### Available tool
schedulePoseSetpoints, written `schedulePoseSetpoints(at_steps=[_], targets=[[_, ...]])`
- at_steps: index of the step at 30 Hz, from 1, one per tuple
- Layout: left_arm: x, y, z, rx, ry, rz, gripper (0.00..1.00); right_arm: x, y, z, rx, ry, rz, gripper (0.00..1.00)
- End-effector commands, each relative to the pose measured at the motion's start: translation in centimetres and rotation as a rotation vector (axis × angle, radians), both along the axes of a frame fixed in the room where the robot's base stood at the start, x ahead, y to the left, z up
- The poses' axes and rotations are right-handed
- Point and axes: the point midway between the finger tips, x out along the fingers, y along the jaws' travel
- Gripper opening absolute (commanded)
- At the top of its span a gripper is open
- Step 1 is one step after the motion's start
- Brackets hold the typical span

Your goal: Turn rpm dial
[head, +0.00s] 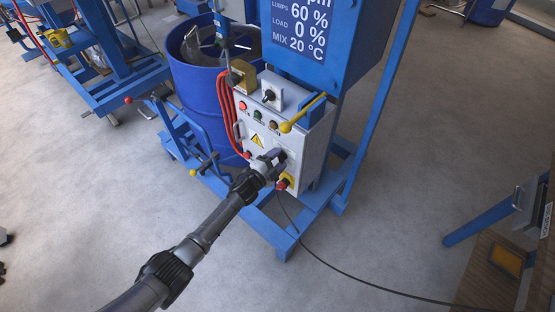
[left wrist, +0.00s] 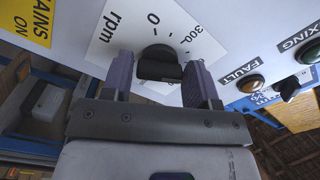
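The rpm dial (left wrist: 160,66) is a black knob on a white scale plate marked "rpm", "0" and "300" in the left wrist view. Its bar lies roughly crosswise between the two fingers. My left gripper (left wrist: 160,82) has its fingers apart, one on each side of the knob. The knob's ends are very near both fingers; a thin gap seems to show at the left one. In the head view my left gripper (head: 279,158) is at the front of the grey control box (head: 311,148) and hides most of the dial. My right gripper is not in view.
A black rotary switch (head: 269,95), a yellow-handled lever (head: 302,113) and an emergency stop (head: 284,181) are on the control box. The fault lamp (left wrist: 250,84) is right of the dial. A blue drum (head: 198,98) stands left. The floor in front is clear except a cable.

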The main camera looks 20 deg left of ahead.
Motion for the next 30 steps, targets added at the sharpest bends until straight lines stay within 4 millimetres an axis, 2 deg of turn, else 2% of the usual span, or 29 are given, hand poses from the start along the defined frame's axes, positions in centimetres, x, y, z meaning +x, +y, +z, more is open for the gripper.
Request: schedulePoseSetpoints(at_steps=[1,5,12,16,20,30], targets=[[0.0,0.0,0.0,0.000,0.000,0.000,0.59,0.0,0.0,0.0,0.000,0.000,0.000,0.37],[0.0,0.0,0.0,0.001,0.000,0.000,0.72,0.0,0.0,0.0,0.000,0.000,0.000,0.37],[-0.1,0.0,0.0,0.001,0.000,0.000,0.72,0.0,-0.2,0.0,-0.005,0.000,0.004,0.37],[-0.8,0.3,0.0,0.000,0.001,0.000,0.72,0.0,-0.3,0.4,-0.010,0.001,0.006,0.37],[-2.6,1.0,0.2,0.002,0.002,0.000,0.72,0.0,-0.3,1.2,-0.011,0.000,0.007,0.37],[-8.8,3.4,0.1,0.001,0.003,0.000,0.72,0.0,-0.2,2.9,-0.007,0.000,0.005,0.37]])
